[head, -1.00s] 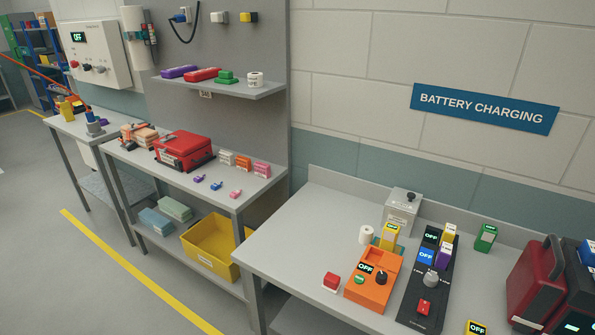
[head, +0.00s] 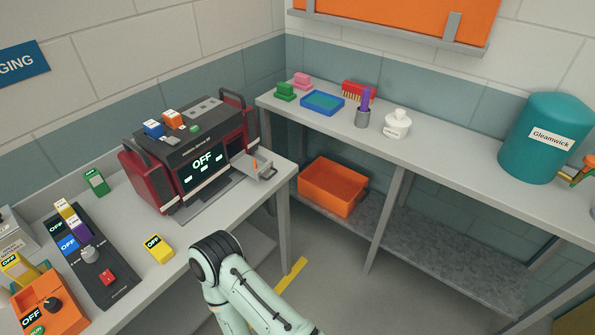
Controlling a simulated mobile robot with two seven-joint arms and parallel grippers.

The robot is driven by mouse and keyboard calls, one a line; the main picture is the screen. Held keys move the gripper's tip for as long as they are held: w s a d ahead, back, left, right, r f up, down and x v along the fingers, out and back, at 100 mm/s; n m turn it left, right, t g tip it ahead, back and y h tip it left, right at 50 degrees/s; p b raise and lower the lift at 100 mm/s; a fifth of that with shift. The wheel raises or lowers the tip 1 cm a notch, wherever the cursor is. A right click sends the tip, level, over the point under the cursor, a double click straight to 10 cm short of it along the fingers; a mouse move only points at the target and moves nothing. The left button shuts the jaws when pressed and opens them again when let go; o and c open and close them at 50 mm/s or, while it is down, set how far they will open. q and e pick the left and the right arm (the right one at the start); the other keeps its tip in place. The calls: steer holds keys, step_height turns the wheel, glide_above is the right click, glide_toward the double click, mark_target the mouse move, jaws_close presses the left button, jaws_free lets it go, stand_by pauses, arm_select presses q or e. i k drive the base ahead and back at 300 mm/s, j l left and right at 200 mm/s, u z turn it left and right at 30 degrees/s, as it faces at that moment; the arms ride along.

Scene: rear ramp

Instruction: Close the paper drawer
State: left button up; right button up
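A red and black machine (head: 190,155) with a lit "OFF" screen stands on the grey bench. At its right end a small grey drawer or tray (head: 252,168) sticks out, with a small orange piece at it; this looks like the paper drawer, and it is open. I cannot tell if paper lies in it. A pale green link of one of my arms shows at the bottom middle, in front of the bench and apart from the drawer. Neither of my grippers is in view.
Batteries lie on the machine's top. A second bench (head: 440,165) at the right holds a teal drum (head: 545,138). An orange bin (head: 332,188) sits on its lower shelf.

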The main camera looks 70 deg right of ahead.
mark_target(254, 167)
steer(key=k+z, duration=0.1)
steer(key=z, duration=1.65)
